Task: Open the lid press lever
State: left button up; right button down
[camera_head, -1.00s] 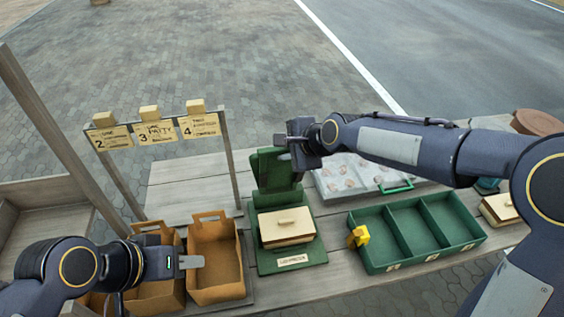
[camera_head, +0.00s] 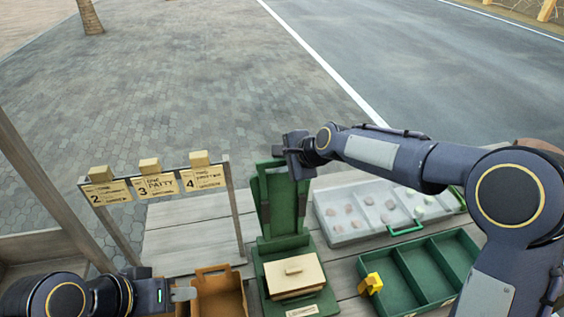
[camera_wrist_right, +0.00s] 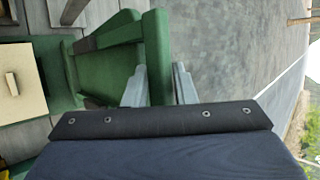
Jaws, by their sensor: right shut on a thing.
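The green lid press (camera_head: 258,247) stands on the table, with a pale wooden block (camera_head: 294,276) with a handle on its base. Its green lever plate (camera_head: 283,205) stands nearly upright at the back of the base. My right gripper (camera_head: 294,158) is at the plate's upper end. In the right wrist view, the fingers (camera_wrist_right: 158,88) are on either side of the green lever (camera_wrist_right: 156,50), shut on it.
Right of the press are a green divided tray (camera_head: 398,268) with a yellow piece (camera_head: 371,284) on its edge, and a grey tray (camera_head: 350,232) of pale pieces. A sign rack (camera_head: 232,205) with numbered cards stands at the left. Bare table lies behind the bags.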

jog(key=shift+f, duration=0.15)
jog(key=c, duration=1.4)
grip_release()
jog(key=b+v, duration=0.1)
jog(key=v, duration=0.7)
jog(key=shift+b, duration=0.3)
jog(key=shift+f, duration=0.1)
